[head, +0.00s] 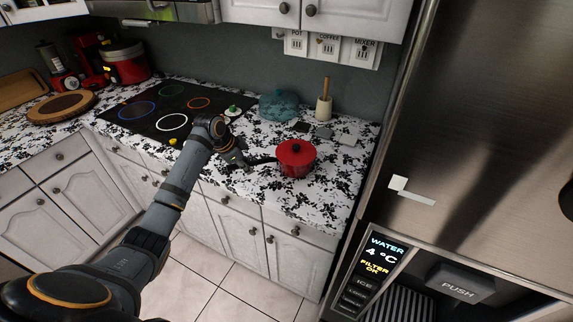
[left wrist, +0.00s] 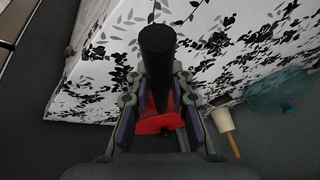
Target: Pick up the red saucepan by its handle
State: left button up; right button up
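The red saucepan (head: 297,160) stands on the patterned counter near its front edge, with a red lid and dark knob. Its black handle (head: 263,160) points left toward my left gripper (head: 240,161). In the left wrist view the black handle (left wrist: 158,60) lies between the two fingers of my left gripper (left wrist: 157,90), which look spread on either side of it. Whether they touch it is hard to tell. Part of the red saucepan (left wrist: 160,123) shows beyond the handle, between the fingers. My right gripper is not in view.
The black cooktop (head: 165,108) with colored rings lies left of the saucepan. A teal glass bowl (head: 278,104) and a mortar with pestle (head: 323,107) stand behind it. The steel fridge (head: 470,120) rises to the right. Some bare counter is right of the saucepan.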

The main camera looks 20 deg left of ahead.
pick_arm(q)
grip_shut()
jog(key=shift+w, duration=0.1)
jog(key=shift+r, duration=0.15)
jog(key=shift+r+b, duration=0.5)
jog(key=shift+r, duration=0.2)
jog(key=s+d+r+b, duration=0.4)
jog(key=s+d+r, duration=0.4)
jog(key=s+r, duration=0.3)
jog(key=shift+s+r, duration=0.2)
